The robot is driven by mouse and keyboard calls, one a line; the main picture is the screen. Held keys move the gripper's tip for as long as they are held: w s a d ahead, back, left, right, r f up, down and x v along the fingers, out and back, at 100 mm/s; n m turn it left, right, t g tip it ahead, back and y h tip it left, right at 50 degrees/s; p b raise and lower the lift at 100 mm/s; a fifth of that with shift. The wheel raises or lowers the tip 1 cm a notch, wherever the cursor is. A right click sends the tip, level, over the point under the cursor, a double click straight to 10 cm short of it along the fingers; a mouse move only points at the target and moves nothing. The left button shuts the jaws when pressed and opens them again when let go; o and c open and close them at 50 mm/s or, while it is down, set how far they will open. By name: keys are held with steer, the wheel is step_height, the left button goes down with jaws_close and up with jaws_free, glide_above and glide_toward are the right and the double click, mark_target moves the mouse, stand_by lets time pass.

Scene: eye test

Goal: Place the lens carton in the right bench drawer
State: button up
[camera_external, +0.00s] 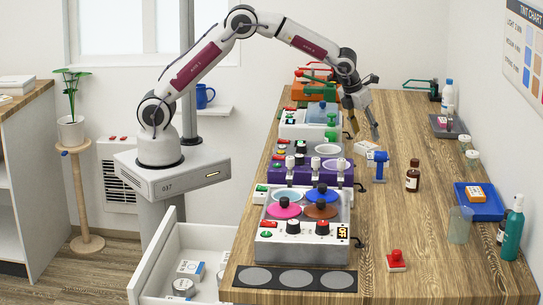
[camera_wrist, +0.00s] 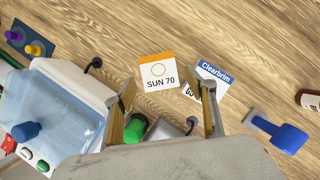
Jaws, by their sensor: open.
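Two cartons lie on the bench in the wrist view: a white one with an orange edge reading SUN 70 (camera_wrist: 158,72), and a white one with a blue Clearbrim band (camera_wrist: 214,73). Neither is labelled as the lens carton. The Clearbrim carton is partly covered by a finger; a blue-and-white carton also shows near my gripper in the external view (camera_external: 365,148). My gripper (camera_external: 363,128) is open and empty above the bench, its fingers framing the SUN 70 carton from below in the wrist view.
A row of machines (camera_external: 300,228) lines the bench's left side. A blue hand tool (camera_external: 378,166) and a brown bottle (camera_external: 412,177) stand near my gripper. A blue tray (camera_external: 486,212) holds an orange-and-white carton (camera_external: 475,193). A red stamp (camera_external: 396,261) stands nearer; bare wood surrounds it.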

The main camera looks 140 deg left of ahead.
mark_target(367, 144)
steer(key=x, duration=0.3)
steer(key=shift+s+d+f, duration=0.1)
steer(key=shift+s+f, duration=0.1)
steer(key=shift+f, duration=0.1)
steer(key=shift+a+f, duration=0.3)
steer(key=shift+f, duration=0.35)
steer(key=shift+c, duration=0.5)
steer(key=c, duration=0.9)
steer(key=shift+r, duration=0.1)
steer(key=shift+r, duration=4.95)
